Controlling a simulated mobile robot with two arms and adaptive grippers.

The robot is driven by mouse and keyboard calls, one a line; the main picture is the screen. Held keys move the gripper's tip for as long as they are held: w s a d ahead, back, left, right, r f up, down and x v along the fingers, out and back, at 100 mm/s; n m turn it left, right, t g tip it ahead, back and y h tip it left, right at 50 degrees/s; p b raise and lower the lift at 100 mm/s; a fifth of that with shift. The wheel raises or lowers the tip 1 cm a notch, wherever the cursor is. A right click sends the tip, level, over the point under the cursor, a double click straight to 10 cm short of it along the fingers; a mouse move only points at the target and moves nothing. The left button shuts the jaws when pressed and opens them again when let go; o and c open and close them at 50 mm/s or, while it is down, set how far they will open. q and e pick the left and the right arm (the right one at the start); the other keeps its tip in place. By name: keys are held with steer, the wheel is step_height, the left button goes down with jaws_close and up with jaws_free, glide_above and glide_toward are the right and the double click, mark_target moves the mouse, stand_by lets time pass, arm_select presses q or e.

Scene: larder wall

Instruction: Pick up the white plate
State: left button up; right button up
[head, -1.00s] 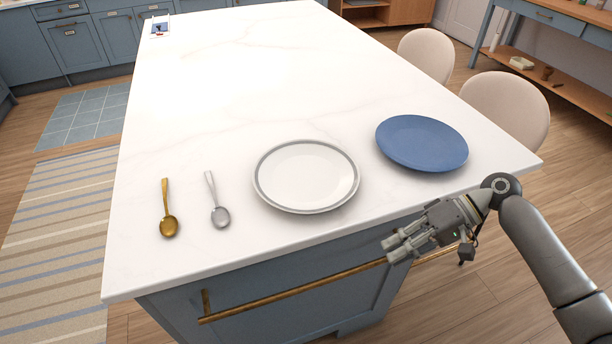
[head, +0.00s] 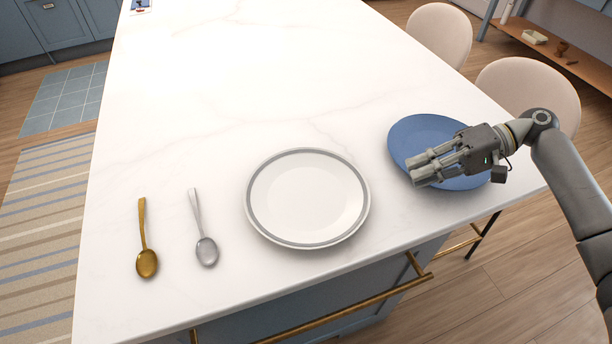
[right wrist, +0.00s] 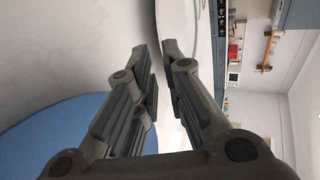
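The white plate (head: 308,198) with a grey ring near its rim lies flat on the white counter, near the front edge. A pale curved edge beyond the fingertips in the right wrist view (right wrist: 185,22) appears to be this plate. My right gripper (head: 415,171) is above the blue plate, to the right of the white plate and apart from it. In the right wrist view its two fingers (right wrist: 157,50) stand apart with nothing between them. My left gripper is not in view.
The blue plate (head: 408,135) lies under my right gripper. A gold spoon (head: 145,240) and a silver spoon (head: 203,235) lie left of the white plate. Two pale chairs (head: 527,92) stand along the right side. The counter's middle (head: 240,80) is clear.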

mark_target(358, 195)
steer(key=x, duration=0.2)
steer(key=shift+a+p, duration=0.3)
steer(key=shift+s+a+f, duration=0.15)
steer(key=shift+s+a, duration=0.1)
steer(key=shift+a, duration=0.25)
steer(key=shift+s+a+f, duration=0.2)
steer(key=shift+a, duration=0.35)
steer(key=shift+a+f, duration=0.15)
steer(key=shift+a, duration=0.1)
steer(key=shift+w+a+f+p, duration=0.1)
steer(key=shift+a+f+p, duration=0.1)
steer(key=shift+a+p, duration=0.15)
steer(key=p+x, duration=0.1)
steer(key=x, duration=0.2)
steer(key=shift+a+f, duration=0.15)
steer(key=shift+f, duration=0.05)
steer(key=shift+a+f, duration=0.2)
steer(key=shift+a, duration=0.25)
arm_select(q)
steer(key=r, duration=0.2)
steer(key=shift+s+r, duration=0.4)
arm_select(e)
steer(key=shift+f, duration=0.1)
steer(key=shift+c, duration=1)
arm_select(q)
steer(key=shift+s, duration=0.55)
arm_select(e)
jaws_close()
